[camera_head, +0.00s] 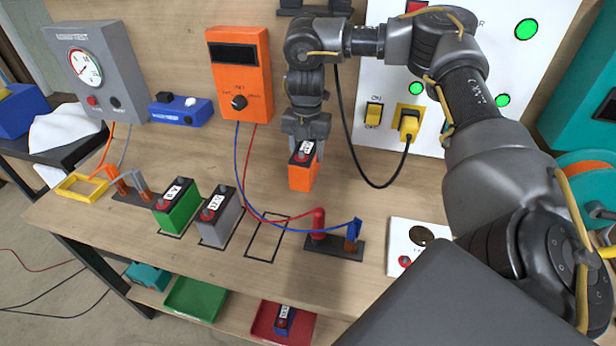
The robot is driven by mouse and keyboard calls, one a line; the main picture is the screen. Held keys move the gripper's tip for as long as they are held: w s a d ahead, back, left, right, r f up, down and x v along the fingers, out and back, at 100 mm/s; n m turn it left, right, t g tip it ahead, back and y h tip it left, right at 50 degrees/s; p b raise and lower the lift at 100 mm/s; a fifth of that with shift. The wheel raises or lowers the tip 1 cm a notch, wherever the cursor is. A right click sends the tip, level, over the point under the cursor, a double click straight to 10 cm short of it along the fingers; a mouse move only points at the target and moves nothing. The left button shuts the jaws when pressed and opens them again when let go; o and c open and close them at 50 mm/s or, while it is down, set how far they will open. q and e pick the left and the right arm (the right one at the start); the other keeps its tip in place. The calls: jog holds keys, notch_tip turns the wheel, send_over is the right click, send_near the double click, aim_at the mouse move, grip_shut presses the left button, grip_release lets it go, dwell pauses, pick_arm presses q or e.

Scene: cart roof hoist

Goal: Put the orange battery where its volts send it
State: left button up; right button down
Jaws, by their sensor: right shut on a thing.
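The orange battery (303,175) hangs upright below my right gripper (305,140), which is shut on its top, above the table. A white label and a red terminal show on its top. The orange multimeter (239,75) with a dark, blank-looking display stands at the back; its blue and red leads run to two probes (335,235) in a dark holder. An empty black outlined rectangle (265,238) lies on the table beside the grey battery (217,216) and the green battery (178,206). My left gripper is not in view.
On the lower shelf are a green tray (191,300), a red tray (268,315) holding a blue battery (284,320), and a teal item. A grey tester (100,65) stands back left. A white panel with green lights (385,75) and a hanging black cable are behind.

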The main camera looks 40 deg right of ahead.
jog(key=shift+d+r+n, duration=0.1)
jog(key=shift+d+n, duration=0.15)
jog(key=shift+n, duration=0.05)
jog(key=shift+f+b, duration=0.45)
jog(key=shift+f, duration=4.6)
jog(key=shift+r, duration=0.1)
jog(key=c, duration=0.6)
grip_release()
jog(key=shift+f, duration=0.2)
jog(key=shift+s, duration=0.1)
notch_tip(320, 180, up, 12)
jog(key=shift+r+p, duration=0.15)
jog(key=shift+p, duration=0.25)
